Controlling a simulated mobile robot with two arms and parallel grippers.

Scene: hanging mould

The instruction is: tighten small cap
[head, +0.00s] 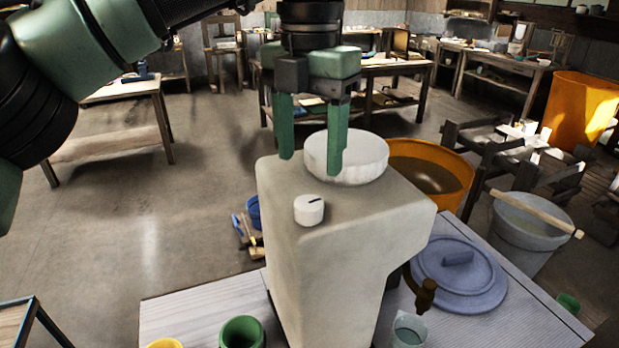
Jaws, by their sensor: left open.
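The small cap (309,210) is a short white cylinder with a dark mark on its top. It sits at the front left of the top face of the pale mould (330,258). A larger white round cap (362,163) sits behind it, to the right, on the same top face. My left gripper (312,158) points down with its two green fingers apart. It is open and empty, above and behind the small cap, with its right finger in front of part of the large cap. Whether that finger touches the large cap is unclear. My right gripper is not in view.
The mould rises from a light table (195,302). A blue-grey lid (460,275), a green cup (241,332) and a clear beaker (409,330) are around its base. An orange tub (440,167) and a grey bucket (528,228) stand behind right. Floor at left is mostly clear.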

